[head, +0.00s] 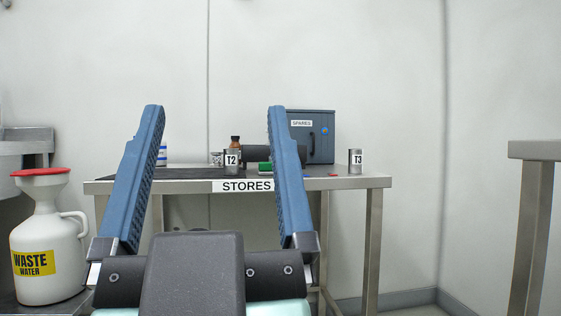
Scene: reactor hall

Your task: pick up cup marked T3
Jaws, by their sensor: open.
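The cup marked T3 (355,162) is a small grey metal cup with a white label. It stands upright near the right end of the stores table (350,183). A like cup marked T2 (231,162) stands left of it on the same table. My gripper (212,112) is open and empty in the foreground, its two blue fingers spread wide. The T2 cup shows between the fingers; the T3 cup shows to the right of the right finger, apart from it. The fingers hide parts of the table top.
Behind the cups are a blue spares box (319,150) and a brown bottle (236,146). A green item (265,168) and a small red item (333,174) lie on the table. A waste water jug (42,240) stands left. Another table (535,152) stands right, with open floor between.

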